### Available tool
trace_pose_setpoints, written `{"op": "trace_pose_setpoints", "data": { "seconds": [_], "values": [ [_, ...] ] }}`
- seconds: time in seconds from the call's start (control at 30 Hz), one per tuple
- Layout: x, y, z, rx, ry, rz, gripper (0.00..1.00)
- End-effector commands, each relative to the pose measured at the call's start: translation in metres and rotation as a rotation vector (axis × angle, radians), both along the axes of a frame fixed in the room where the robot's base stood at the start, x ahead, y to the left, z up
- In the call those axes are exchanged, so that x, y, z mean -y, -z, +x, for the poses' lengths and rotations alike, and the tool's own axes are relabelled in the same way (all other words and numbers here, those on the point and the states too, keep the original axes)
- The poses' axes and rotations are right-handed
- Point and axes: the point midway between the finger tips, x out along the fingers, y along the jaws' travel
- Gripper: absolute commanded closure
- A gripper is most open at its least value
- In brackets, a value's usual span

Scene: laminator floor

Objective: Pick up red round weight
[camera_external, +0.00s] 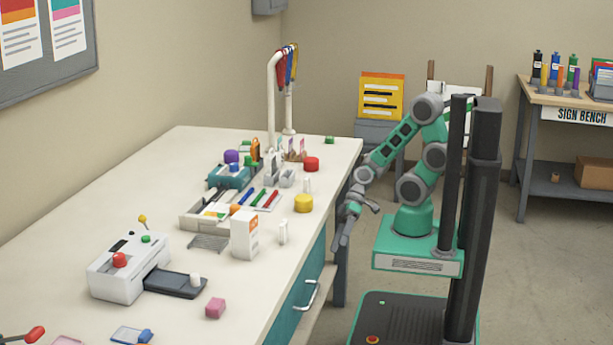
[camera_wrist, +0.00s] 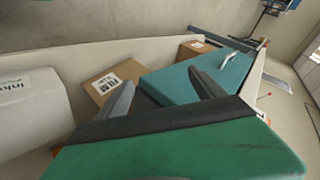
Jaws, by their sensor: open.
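The red round weight (camera_external: 311,164) is a short red cylinder lying flat on the white bench near its right edge, toward the back. My gripper (camera_external: 342,236) is open and empty, hanging off the bench's right side and pointing down, apart from the weight. In the wrist view my two dark fingers (camera_wrist: 161,82) are spread with nothing between them. The red weight does not show in the wrist view.
The wrist view shows cardboard boxes (camera_wrist: 103,86) and a teal cabinet (camera_wrist: 172,84).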

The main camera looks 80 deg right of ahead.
Motion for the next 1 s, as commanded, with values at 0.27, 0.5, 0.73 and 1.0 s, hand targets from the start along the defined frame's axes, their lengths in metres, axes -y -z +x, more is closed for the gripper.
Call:
{"op": "trace_pose_setpoints", "data": {
  "seconds": [0.27, 0.5, 0.73, 1.0],
  "values": [
    [-0.034, -0.157, -0.02, 0.116, -0.172, 0.161, 0.22],
    [-0.019, -0.24, 0.002, 0.251, -0.127, 0.242, 0.22],
    [0.078, -0.255, 0.073, 0.46, 0.232, 0.166, 0.22],
    [0.259, -0.204, 0.101, 0.735, 0.619, -0.291, 0.22]
  ]
}}
